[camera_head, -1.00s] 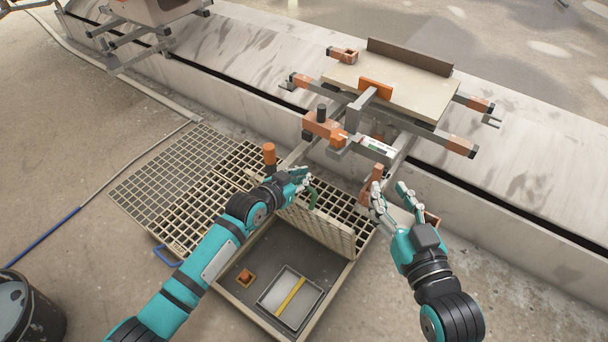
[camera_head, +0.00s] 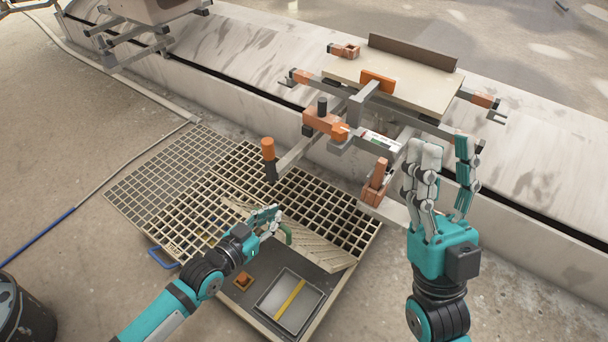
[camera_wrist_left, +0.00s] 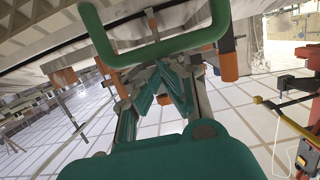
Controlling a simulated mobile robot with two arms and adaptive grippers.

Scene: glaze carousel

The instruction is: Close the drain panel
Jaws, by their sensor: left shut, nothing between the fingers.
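The drain panel (camera_head: 318,247) is a pale slatted grate panel, tilted over the open pit (camera_head: 262,262) in the floor. Its green handle (camera_head: 287,235) stands at the panel, just right of my left gripper. My left gripper (camera_head: 272,216) is shut and empty beside the handle; touching or apart, I cannot tell in the head view. In the left wrist view the handle (camera_wrist_left: 152,52) spans the top, in front of the shut fingers (camera_wrist_left: 168,92). My right gripper (camera_head: 445,150) is open and empty, raised at the right.
In the pit are a tray (camera_head: 289,300) with a yellow bar and a small orange block (camera_head: 243,281). Fixed grating (camera_head: 175,185) lies to the left and behind. A metal frame with orange-tipped arms (camera_head: 385,90) stands beyond. A dark bucket (camera_head: 22,315) is at lower left.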

